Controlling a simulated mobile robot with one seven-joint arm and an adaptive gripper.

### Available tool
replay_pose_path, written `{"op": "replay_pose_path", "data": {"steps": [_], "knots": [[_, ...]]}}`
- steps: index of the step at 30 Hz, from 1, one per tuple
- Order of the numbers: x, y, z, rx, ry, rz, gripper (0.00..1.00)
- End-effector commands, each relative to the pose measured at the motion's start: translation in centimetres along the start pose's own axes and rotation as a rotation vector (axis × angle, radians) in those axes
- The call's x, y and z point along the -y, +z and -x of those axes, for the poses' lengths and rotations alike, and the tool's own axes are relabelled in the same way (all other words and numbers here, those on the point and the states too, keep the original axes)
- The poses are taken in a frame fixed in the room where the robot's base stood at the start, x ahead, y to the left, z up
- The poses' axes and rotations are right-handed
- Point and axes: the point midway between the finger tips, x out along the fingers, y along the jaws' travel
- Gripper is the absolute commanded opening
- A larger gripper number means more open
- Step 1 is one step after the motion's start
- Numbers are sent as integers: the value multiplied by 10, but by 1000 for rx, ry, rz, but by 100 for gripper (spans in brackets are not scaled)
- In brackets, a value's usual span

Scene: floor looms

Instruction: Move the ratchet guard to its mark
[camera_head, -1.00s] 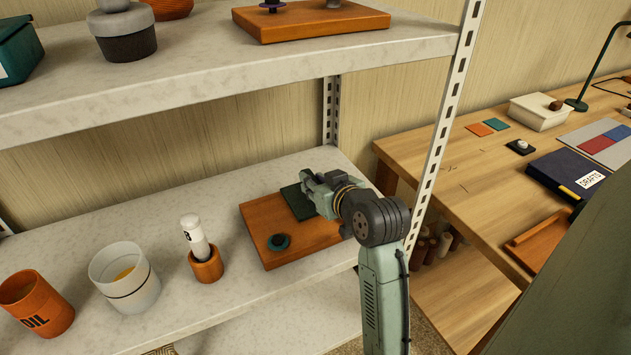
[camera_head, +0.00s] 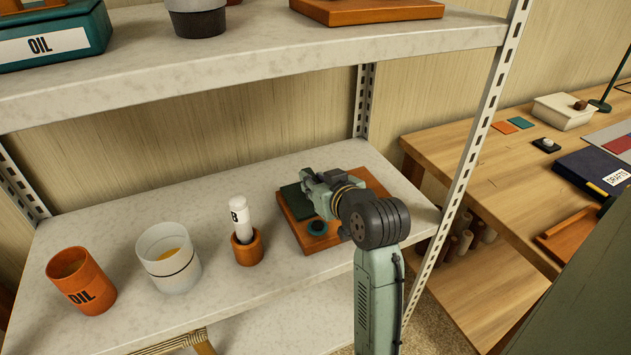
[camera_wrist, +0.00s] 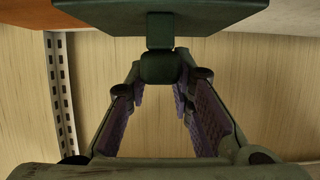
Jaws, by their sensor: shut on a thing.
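The dark green square plate, which I take to be the ratchet guard (camera_head: 292,201), is at the left part of an orange-brown board (camera_head: 372,179) on the lower shelf. My gripper (camera_head: 312,186) is shut on its knob. In the wrist view the plate (camera_wrist: 160,18) fills the top, its stem and knob (camera_wrist: 160,67) between my gripper's fingers (camera_wrist: 160,85). I cannot tell whether the plate touches the board. I cannot make out a mark; my gripper hides part of the board.
The upper shelf (camera_head: 250,55) hangs above; a slotted post (camera_head: 478,145) stands to the right.

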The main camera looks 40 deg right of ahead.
Motion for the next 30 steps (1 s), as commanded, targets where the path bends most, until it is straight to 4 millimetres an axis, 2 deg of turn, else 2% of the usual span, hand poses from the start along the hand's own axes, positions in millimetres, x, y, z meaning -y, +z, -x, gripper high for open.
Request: {"op": "replay_pose_path", "data": {"steps": [5, 6, 15, 25, 30], "knots": [[0, 0, 0, 0, 0, 1, 0], [0, 0, 0, 0, 0, 1, 22], [0, 0, 0, 0, 1, 0, 42], [0, 0, 2, -1, 1, 0, 42], [-1, -1, 23, -3, 3, 0, 42]]}}
